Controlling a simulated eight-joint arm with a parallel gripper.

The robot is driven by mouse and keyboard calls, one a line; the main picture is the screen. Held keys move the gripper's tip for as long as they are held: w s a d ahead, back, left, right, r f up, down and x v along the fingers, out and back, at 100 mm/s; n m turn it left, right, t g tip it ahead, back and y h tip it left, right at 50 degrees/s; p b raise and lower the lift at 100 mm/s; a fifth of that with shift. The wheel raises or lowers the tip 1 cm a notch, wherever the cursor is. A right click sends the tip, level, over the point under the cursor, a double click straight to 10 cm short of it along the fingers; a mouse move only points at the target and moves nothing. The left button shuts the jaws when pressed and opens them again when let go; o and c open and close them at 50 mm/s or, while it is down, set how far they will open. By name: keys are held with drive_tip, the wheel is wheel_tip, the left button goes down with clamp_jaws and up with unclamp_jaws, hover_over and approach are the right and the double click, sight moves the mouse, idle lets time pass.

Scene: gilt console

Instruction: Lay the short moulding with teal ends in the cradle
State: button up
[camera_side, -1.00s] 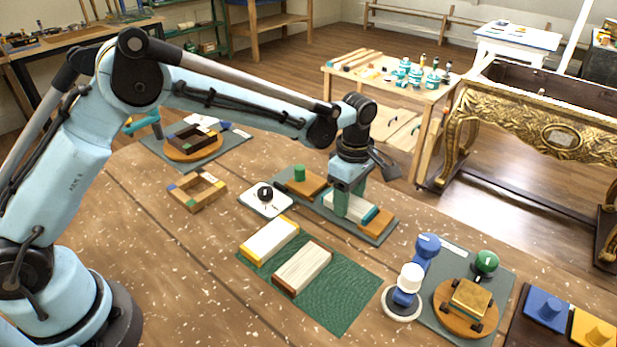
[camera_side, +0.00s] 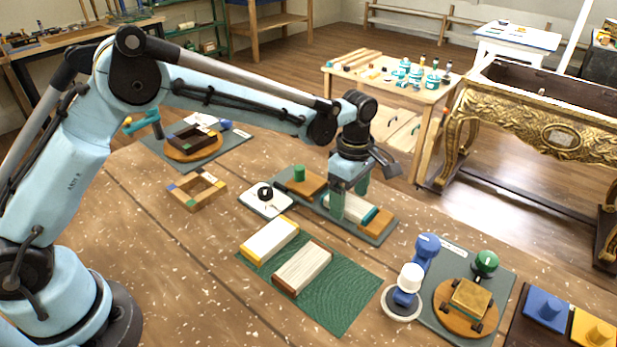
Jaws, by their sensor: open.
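The short moulding with teal ends (camera_side: 348,208) is a pale block lying on a grey-green base between two orange-brown wooden blocks. Its right teal end shows; its left end is partly hidden by my gripper. The cradle appears to be this grey-green base (camera_side: 376,237) with its left block (camera_side: 301,183), topped by a green knob, and its right block (camera_side: 376,222). My gripper (camera_side: 350,198) is open, with its green fingers apart, just above and around the moulding. I cannot tell whether a finger touches it.
Two other pale mouldings, one yellow-ended (camera_side: 270,240) and one brown-ended (camera_side: 302,268), lie on a green mat (camera_side: 345,296) in front. A white plate with a black knob (camera_side: 266,200) is left of the base. A blue-and-white fixture (camera_side: 405,290) stands to the right.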

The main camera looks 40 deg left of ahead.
wheel_tip(320, 180, up, 11)
drive_tip(key=shift+r, duration=0.2)
idle(0.5)
drive_tip(key=s+a+r+m+t, duration=0.4)
drive_tip(key=s+a+r+m, duration=0.1)
drive_tip(key=s+a+m, duration=0.45)
drive_tip(key=s+a+f+m+t, duration=0.1)
drive_tip(key=s+a+f+m, duration=0.1)
drive_tip(key=s+m, duration=0.2)
drive_tip(key=s+a+f+m+t, duration=0.2)
drive_tip(key=s+m, duration=0.2)
drive_tip(key=s, duration=0.2)
drive_tip(key=shift+a+f, duration=0.3)
drive_tip(key=shift+a, duration=0.1)
